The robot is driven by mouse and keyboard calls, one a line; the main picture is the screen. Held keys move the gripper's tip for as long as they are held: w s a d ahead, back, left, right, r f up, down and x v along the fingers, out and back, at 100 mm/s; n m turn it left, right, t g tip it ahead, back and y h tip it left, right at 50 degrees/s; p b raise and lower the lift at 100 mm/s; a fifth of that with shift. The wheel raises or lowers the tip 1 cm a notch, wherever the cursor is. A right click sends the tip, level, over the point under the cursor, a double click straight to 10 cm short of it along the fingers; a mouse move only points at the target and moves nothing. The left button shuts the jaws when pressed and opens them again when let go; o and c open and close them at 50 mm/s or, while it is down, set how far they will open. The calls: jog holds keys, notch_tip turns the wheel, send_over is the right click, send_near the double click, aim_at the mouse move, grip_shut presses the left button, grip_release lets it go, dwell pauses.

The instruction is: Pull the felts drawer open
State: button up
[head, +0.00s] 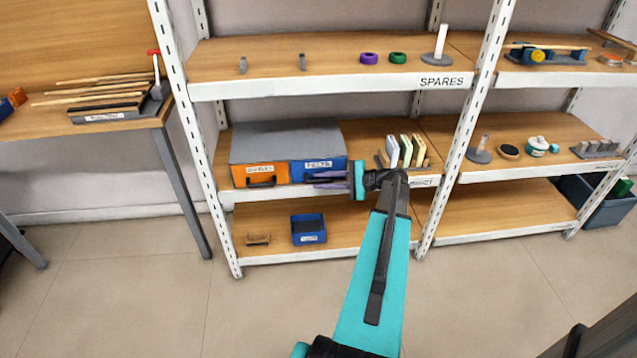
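The blue felts drawer (302,168) sits on the right side of a grey cabinet (285,138) on the middle shelf. Its label appears to read FELTS, and its front looks flush with the orange drawer beside it. My gripper (318,180) reaches in from the right, its purple-grey fingers in front of the lower part of the blue drawer. The fingers cover the drawer's handle area. I cannot tell whether they touch or hold the handle, or how wide they are apart.
An orange drawer (261,174) with a dark handle is at the left of the cabinet. Upright pads in a holder (404,150) stand just right of it, near my wrist. A blue bin (308,229) sits on the shelf below. The floor in front is clear.

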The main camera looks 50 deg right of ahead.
jog(key=shift+w+a+f, duration=0.15)
jog(key=shift+w+a, duration=0.1)
jog(key=shift+w, duration=0.15)
